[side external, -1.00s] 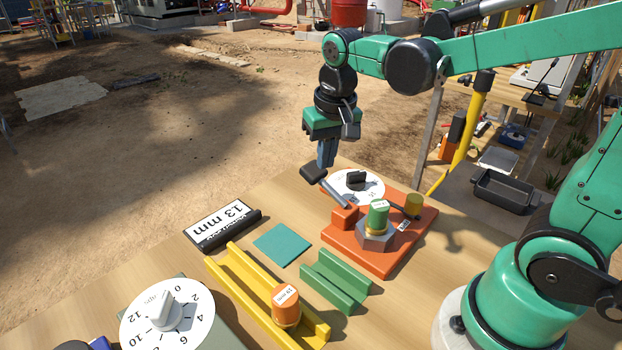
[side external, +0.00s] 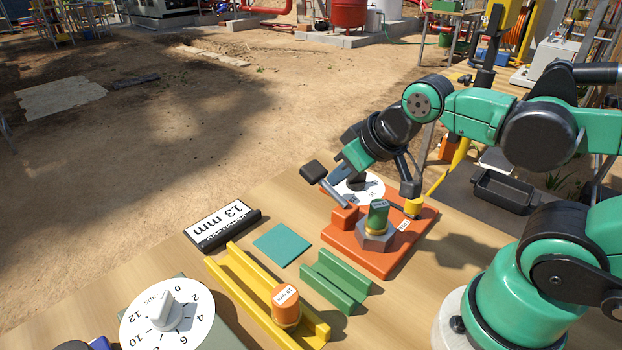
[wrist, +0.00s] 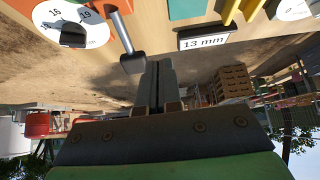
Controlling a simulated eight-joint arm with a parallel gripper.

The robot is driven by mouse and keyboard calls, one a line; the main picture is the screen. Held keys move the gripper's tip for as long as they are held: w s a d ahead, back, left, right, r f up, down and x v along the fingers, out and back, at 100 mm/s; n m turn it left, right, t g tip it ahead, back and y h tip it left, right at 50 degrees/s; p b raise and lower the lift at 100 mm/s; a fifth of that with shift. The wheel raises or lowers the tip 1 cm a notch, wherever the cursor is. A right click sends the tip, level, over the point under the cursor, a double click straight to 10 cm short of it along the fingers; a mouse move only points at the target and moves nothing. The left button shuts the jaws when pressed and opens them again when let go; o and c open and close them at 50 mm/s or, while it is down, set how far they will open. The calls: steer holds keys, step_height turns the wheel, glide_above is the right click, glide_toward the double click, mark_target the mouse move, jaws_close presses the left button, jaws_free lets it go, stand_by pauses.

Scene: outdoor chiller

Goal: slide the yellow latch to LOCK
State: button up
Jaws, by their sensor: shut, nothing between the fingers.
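A short yellow piece (side external: 413,208), which looks like the latch, stands at the right side of the orange base plate (side external: 385,262). A dark part of my arm hangs just over it and covers its top. A small white label (side external: 403,226) lies near it; I cannot read it clearly. My gripper (side external: 336,176) is tilted, with its fingers pointing down-left beside the white dial, away from the yellow piece. In the wrist view its fingers (wrist: 158,85) are pressed together and empty. The yellow piece is not visible there.
A grey lever with a black handle (side external: 313,171) rises next to my fingers; the handle also shows in the wrist view (wrist: 133,62). The base carries a white dial (side external: 372,187) and a green-capped hex nut (side external: 375,234). Yellow (side external: 250,289) and green (side external: 322,291) channels stand in front.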

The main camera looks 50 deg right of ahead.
steer(key=o, duration=0.4)
steer(key=shift+d, duration=0.15)
steer(key=shift+c, duration=0.2)
steer(key=o, duration=0.7)
steer(key=d, duration=0.1)
steer(key=d+g, duration=0.1)
steer(key=d+f+m, duration=0.1)
steer(key=shift+d+g+h, duration=0.3)
steer(key=shift+d+h, duration=0.05)
steer(key=shift+h, duration=0.05)
steer(key=m+g, duration=0.4)
steer(key=g, duration=0.1)
glide_above(413, 205)
steer(key=w+d, duration=0.1)
steer(key=shift+y, duration=0.3)
step_height(413, 205, down, 4)
steer(key=shift+w, duration=0.1)
steer(key=shift+s+d+f+g, duration=0.2)
steer(key=shift+s+d+g, duration=0.05)
steer(key=shift+d+g, duration=0.05)
steer(key=shift+f, duration=2.75)
jaws_close()
